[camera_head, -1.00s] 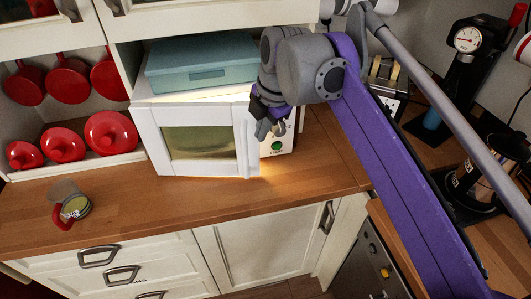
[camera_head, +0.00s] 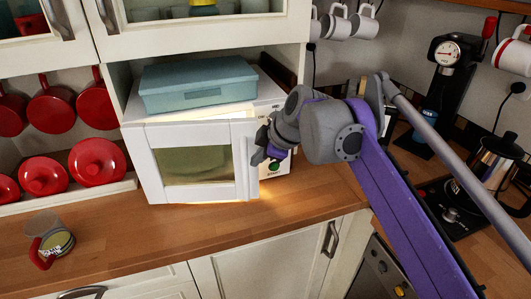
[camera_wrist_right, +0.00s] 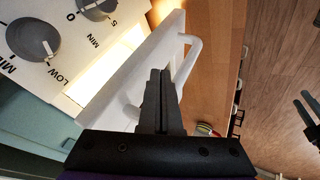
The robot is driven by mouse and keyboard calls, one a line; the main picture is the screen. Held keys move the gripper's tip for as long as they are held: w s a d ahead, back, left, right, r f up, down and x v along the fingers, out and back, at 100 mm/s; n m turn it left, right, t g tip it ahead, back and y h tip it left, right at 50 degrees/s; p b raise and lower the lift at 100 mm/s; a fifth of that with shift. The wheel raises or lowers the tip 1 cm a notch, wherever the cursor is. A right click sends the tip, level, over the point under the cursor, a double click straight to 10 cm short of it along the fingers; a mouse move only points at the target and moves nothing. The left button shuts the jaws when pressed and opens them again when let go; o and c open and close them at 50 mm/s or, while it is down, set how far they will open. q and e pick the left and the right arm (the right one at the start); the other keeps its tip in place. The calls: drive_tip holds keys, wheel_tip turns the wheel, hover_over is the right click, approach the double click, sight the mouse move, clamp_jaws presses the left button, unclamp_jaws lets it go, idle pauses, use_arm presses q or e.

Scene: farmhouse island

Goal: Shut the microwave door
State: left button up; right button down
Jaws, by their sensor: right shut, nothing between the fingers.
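The white microwave (camera_head: 272,105) stands on the wooden counter under the cabinets. Its door (camera_head: 246,165), with a greenish window, is slightly ajar. In the right wrist view a lit gap shows between the door (camera_wrist_right: 130,75) and the body beside the dial panel (camera_wrist_right: 45,40). The white door handle (camera_wrist_right: 190,58) is close to the fingers there. My right gripper (camera_head: 263,158) is shut and empty at the door's right edge; it also shows in the wrist view (camera_wrist_right: 160,78). Whether it touches the door I cannot tell.
A teal box (camera_head: 198,84) sits on top of the microwave. A jar with a red handle (camera_head: 53,245) stands on the counter at left. Red pans and lids hang at left. A coffee machine (camera_head: 447,90) and kettle (camera_head: 497,160) are at right. Counter in front is clear.

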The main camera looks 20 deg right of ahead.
drive_tip(key=shift+x, duration=1.15)
